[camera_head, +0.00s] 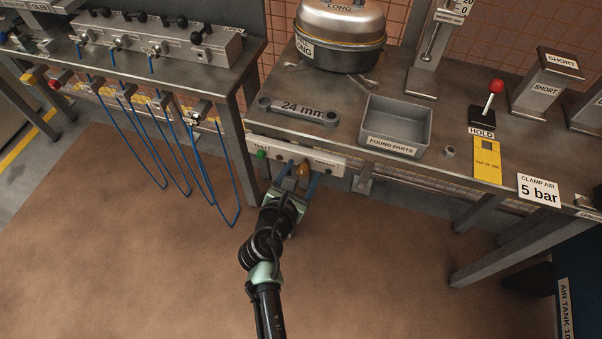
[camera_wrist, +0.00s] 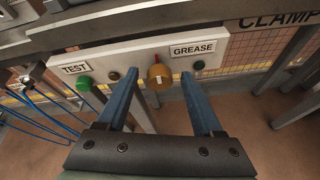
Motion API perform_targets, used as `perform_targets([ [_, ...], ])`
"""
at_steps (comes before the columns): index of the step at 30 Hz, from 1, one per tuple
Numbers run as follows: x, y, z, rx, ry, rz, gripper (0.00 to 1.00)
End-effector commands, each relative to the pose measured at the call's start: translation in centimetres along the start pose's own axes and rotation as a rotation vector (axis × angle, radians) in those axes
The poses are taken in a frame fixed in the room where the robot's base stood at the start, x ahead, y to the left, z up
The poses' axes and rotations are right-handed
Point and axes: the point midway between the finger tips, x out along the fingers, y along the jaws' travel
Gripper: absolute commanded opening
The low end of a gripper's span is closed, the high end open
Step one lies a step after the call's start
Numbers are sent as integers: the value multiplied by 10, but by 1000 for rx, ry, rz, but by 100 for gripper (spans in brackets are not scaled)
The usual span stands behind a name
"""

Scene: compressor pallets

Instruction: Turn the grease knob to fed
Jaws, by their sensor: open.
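The grease knob appears to be the round brass-orange knob (camera_wrist: 160,72) on a pale panel, left of the GREASE label (camera_wrist: 194,49) in the wrist view. A white mark shows on its lower face and a small red mark above it; I cannot read a "fed" mark. In the head view the knob (camera_head: 304,169) is at the panel under the bench edge. My gripper (camera_wrist: 159,76) is open, its two blue fingers either side of the knob in the picture. Contact is not visible. My gripper (camera_head: 298,176) reaches up to the panel in the head view.
A green button (camera_wrist: 84,83) under the TEST label (camera_wrist: 75,68) and small dark fittings (camera_wrist: 199,65) flank the knob. The bench edge overhangs the panel. Blue hoses (camera_head: 190,165) hang at left. The bench holds a 24 mm wrench (camera_head: 298,112) and a FOUND PARTS tray (camera_head: 397,148).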

Motion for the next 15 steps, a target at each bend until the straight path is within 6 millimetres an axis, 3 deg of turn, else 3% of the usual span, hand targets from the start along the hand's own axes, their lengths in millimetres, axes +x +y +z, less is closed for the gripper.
perform_targets([
  [9,3,0,0,1,0,0,68],
  [15,2,0,0,1,0,0,32],
])
